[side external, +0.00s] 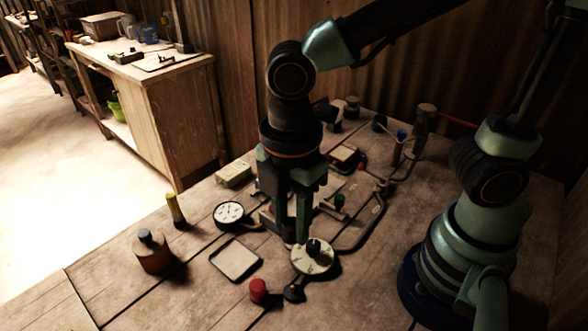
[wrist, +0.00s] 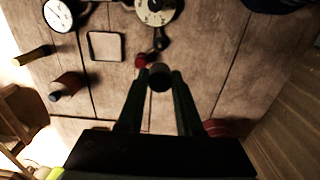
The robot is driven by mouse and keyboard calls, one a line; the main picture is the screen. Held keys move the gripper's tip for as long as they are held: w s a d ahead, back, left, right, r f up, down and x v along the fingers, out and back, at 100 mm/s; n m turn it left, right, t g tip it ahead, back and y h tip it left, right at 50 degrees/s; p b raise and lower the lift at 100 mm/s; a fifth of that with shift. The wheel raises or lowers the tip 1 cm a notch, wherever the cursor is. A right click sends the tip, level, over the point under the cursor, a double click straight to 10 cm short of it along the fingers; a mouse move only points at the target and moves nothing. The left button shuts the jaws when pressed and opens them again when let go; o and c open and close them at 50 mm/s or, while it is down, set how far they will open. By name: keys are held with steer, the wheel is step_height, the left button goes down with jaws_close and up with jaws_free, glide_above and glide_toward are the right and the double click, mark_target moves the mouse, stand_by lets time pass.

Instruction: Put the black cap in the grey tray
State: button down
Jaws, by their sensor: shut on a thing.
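My gripper (wrist: 160,77) is shut on the black cap (wrist: 160,80), a dark round piece held between the fingertips in the wrist view. In the side view, my gripper (side external: 291,240) points down behind the white dial, and I cannot make out the cap there. The grey tray (side external: 255,272) is a shallow square with a pale floor and dark rim. It lies on the table to the left of my gripper and looks empty. In the wrist view, the tray (wrist: 90,48) is up and left of the held cap.
A red knob (side external: 258,291) and a white dial with a dark knob (side external: 312,257) stand near the tray. A round gauge (side external: 228,214), a brown bottle (side external: 151,256) and a yellow-handled tool (side external: 175,210) are on the left. Several small parts and cables lie behind my gripper.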

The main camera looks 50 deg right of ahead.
mark_target(241, 264)
step_height(241, 264, up, 4)
steer(key=shift+f, duration=0.15)
steer(key=shift+w+r, duration=0.1)
steer(key=shift+r, duration=0.1)
steer(key=shift+w+a+r+m, duration=0.15)
steer(key=shift+w+m, duration=0.1)
steer(key=shift+m, duration=0.25)
steer(key=w+a+m, duration=0.2)
steer(key=w+m, duration=0.9)
steer(key=m, duration=0.6)
step_height(241, 264, down, 20)
steer(key=shift+d+f, duration=0.15)
steer(key=shift+f, duration=0.1)
steer(key=shift+f, duration=0.15)
steer(key=c, duration=0.8)
jaws_free()
steer(key=shift+c, duration=0.2)
